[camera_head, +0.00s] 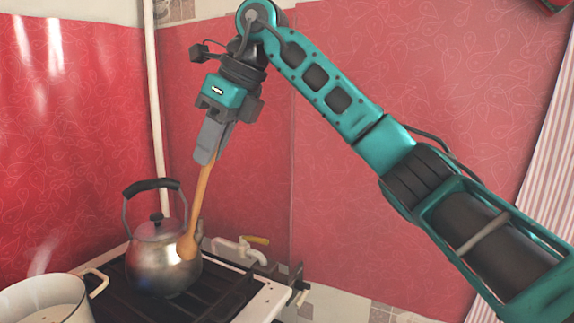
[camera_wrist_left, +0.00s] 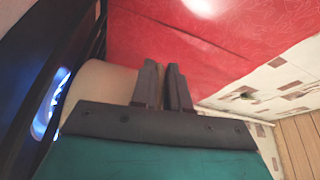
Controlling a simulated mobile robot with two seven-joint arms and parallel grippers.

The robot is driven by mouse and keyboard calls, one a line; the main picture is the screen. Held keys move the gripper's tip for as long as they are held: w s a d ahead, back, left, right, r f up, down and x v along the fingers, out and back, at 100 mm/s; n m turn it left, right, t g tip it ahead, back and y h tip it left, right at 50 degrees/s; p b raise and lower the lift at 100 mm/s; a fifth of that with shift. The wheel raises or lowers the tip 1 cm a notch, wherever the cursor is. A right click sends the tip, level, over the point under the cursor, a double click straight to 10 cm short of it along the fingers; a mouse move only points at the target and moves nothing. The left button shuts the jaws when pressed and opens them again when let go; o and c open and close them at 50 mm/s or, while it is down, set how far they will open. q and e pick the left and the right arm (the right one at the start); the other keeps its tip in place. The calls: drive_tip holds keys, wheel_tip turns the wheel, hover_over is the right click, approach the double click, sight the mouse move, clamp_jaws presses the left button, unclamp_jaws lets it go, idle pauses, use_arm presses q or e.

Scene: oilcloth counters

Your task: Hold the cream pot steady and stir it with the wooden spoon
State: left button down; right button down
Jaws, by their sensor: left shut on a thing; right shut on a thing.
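The cream pot (camera_head: 84,312) stands at the bottom left of the head view, cut off by the frame, with a loop handle (camera_head: 98,282) on its right side. Pale contents show in it. The wooden spoon (camera_head: 197,212) hangs from my right gripper (camera_head: 207,155), which is shut on its upper end. The spoon's bowl is down, in front of the kettle and to the right of the pot, outside it.
A metal kettle (camera_head: 150,266) with a black handle stands on the dark stove grate (camera_head: 215,290), right of the pot. A white pipe with a yellow tap lever (camera_head: 257,240) runs behind. Red oilcloth covers the walls.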

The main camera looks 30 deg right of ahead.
drive_tip(key=w+a+r+y, duration=0.1)
drive_tip(key=a, duration=1.1)
drive_tip(key=w+a+r, duration=0.1)
drive_tip(key=a+r, duration=0.1)
drive_tip(key=a, duration=1.1)
drive_tip(key=shift+s+d+f, duration=0.95)
drive_tip(key=shift+d+f, duration=1.2)
drive_tip(key=shift+f, duration=0.55)
drive_tip(key=d+x, duration=0.1)
drive_tip(key=x, duration=1)
drive_tip(key=shift+s+f+m, duration=0.3)
drive_tip(key=shift+f, duration=0.4)
drive_tip(key=shift+a, duration=0.15)
